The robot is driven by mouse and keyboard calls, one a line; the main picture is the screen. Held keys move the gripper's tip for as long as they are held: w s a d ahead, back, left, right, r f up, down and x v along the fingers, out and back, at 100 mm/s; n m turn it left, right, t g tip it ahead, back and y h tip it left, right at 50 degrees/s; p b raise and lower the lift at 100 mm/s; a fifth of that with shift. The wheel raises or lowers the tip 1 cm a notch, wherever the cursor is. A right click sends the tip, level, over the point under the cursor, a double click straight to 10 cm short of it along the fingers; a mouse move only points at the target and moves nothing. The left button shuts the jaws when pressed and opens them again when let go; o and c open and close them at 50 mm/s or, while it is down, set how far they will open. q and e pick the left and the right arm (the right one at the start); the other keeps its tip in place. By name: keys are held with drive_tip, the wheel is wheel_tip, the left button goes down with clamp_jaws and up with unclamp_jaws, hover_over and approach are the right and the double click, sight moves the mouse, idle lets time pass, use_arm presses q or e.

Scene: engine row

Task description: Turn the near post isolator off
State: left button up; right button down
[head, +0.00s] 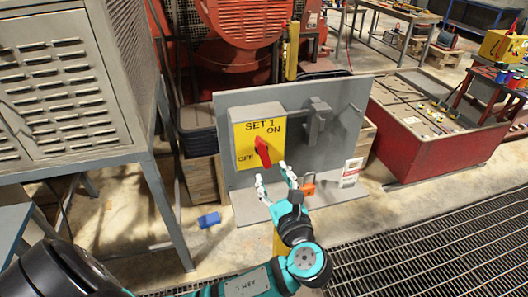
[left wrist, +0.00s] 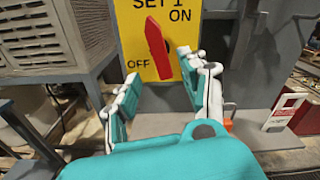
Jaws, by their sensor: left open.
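The isolator is a yellow box (head: 243,146) marked SET 1, with ON at upper right and OFF at lower left, on an upright grey panel (head: 225,103). Its red handle (head: 262,152) stands close to upright, top leaning slightly left; it also shows in the left wrist view (left wrist: 157,45). My left gripper (head: 273,175) is open and empty, just below the handle. In the left wrist view its fingers (left wrist: 160,66) are spread to either side below the handle's lower end, with no clear contact. My right gripper is not in view.
A grey lever device (head: 318,120) is on the panel's right. An orange padlock-like piece (head: 308,187) and a red-white tag (head: 350,172) are low on the panel. A grey cabinet (head: 70,90) stands left, a red bench (head: 425,130) right. A blue block (head: 209,219) lies on the floor.

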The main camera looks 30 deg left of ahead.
sight(265, 160)
use_arm(q)
drive_tip(key=p+x, duration=0.1)
drive_tip(key=x, duration=0.7)
drive_tip(key=shift+w+a+p, duration=0.15)
drive_tip(key=shift+w+p, duration=0.05)
drive_tip(key=shift+p, duration=0.15)
drive_tip(key=c, duration=0.9)
